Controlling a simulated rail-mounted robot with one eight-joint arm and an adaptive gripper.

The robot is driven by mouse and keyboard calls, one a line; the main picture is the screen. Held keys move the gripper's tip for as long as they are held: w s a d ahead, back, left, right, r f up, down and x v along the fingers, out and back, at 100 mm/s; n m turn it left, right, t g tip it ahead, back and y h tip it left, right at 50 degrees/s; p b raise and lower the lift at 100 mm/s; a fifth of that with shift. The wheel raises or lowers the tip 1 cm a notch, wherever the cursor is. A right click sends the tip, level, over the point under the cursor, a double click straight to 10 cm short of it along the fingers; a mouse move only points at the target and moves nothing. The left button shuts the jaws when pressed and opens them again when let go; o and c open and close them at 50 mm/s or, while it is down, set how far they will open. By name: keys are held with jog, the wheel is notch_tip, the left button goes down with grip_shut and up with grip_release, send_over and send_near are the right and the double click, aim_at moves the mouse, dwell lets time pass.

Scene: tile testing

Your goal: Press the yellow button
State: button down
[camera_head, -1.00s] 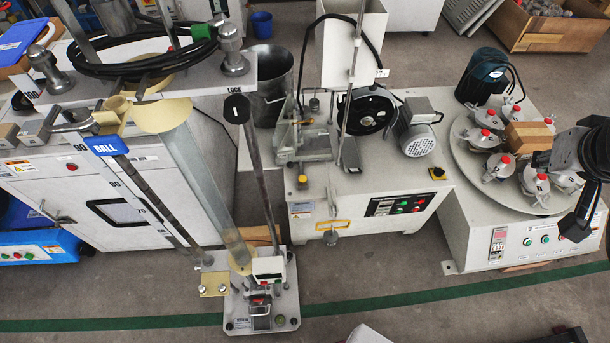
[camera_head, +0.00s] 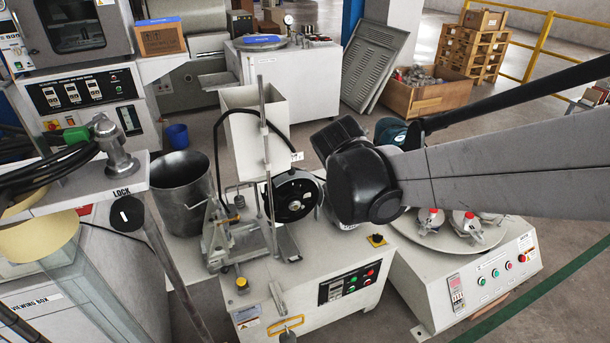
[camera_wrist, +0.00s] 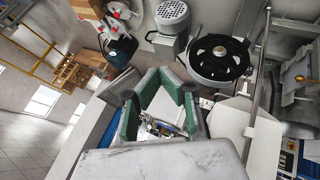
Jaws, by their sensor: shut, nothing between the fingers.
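A small round yellow button (camera_head: 241,284) sits on the front left of the white machine's top (camera_head: 300,275) in the head view. A black knob on a yellow base (camera_head: 376,239) sits at the same top's right edge. In the wrist view my gripper (camera_wrist: 162,76) has green-lined fingers that meet at their tips, with nothing held. It is over the machine area, apart from the yellow button. In the head view my arm covers the right middle, and the fingers cannot be made out there. I cannot identify the yellow button for sure in the wrist view.
A grey metal stand (camera_head: 225,235) and a black wheel (camera_head: 295,195) stand behind the button. A metal bucket (camera_head: 183,190) is at left. A round turntable (camera_head: 455,240) with red-capped pots is at right. A vertical rod rises mid-machine.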

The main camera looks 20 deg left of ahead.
jog(key=w+a+f+n+b, duration=0.1)
jog(key=a+f, duration=0.3)
jog(key=a, duration=0.1)
jog(key=n+y+b, duration=0.3)
jog(key=y+b, duration=0.1)
send_over(240, 282)
notch_tip(240, 282, down, 19)
jog(key=shift+r+t, duration=0.2)
jog(key=shift+t, duration=0.1)
notch_tip(240, 282, down, 6)
jog(key=b, duration=0.3)
jog(key=shift+f+b, duration=0.1)
jog(key=shift+b, duration=0.3)
jog(key=shift+f, duration=1.3)
jog(key=shift+f, duration=0.1)
jog(key=shift+f, duration=0.35)
